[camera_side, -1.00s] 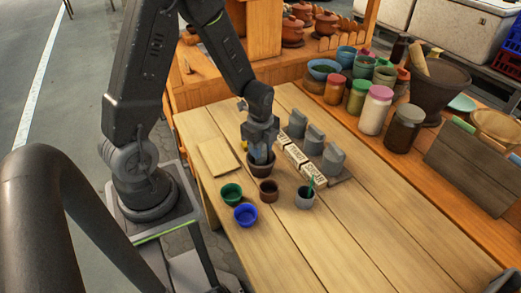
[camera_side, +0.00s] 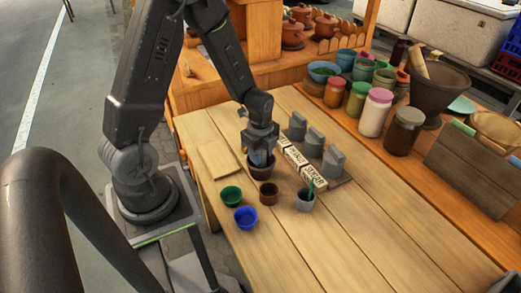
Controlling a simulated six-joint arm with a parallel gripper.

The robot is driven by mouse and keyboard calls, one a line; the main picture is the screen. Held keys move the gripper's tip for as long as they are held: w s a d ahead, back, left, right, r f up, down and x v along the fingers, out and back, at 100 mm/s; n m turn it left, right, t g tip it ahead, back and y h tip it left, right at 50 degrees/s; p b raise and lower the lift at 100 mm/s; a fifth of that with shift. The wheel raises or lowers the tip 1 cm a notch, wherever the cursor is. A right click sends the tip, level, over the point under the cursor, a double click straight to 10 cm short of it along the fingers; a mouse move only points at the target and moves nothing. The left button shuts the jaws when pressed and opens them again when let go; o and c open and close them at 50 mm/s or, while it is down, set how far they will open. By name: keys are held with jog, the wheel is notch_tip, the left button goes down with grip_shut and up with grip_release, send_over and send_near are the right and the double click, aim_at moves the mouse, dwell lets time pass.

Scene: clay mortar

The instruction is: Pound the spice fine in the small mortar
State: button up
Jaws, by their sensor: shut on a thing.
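The small dark brown mortar (camera_side: 261,171) stands upright on the wooden table. My gripper (camera_side: 260,154) points straight down at its mouth, with the fingertips at or just inside the rim. It is shut on a slim thing that appears to be the pestle; the fingers and the mortar wall hide nearly all of it. The spice inside the mortar cannot be seen. In front stand a green bowl (camera_side: 230,196), a blue bowl (camera_side: 245,218), a small brown cup (camera_side: 268,194) and a grey cup (camera_side: 304,203) with a green stick in it.
A flat wooden board (camera_side: 217,160) lies left of the mortar. Labelled blocks (camera_side: 297,159) and grey scoop-shaped holders (camera_side: 313,141) stand close on the right. Jars (camera_side: 375,112) and a large mortar (camera_side: 437,90) fill the raised shelf. The table's front right is clear.

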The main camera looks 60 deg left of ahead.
jog(key=shift+r, duration=0.1)
dwell(0.5)
jog(key=shift+r, duration=0.9)
jog(key=shift+f, duration=1)
jog(key=shift+r, duration=1)
jog(key=shift+r, duration=4.6)
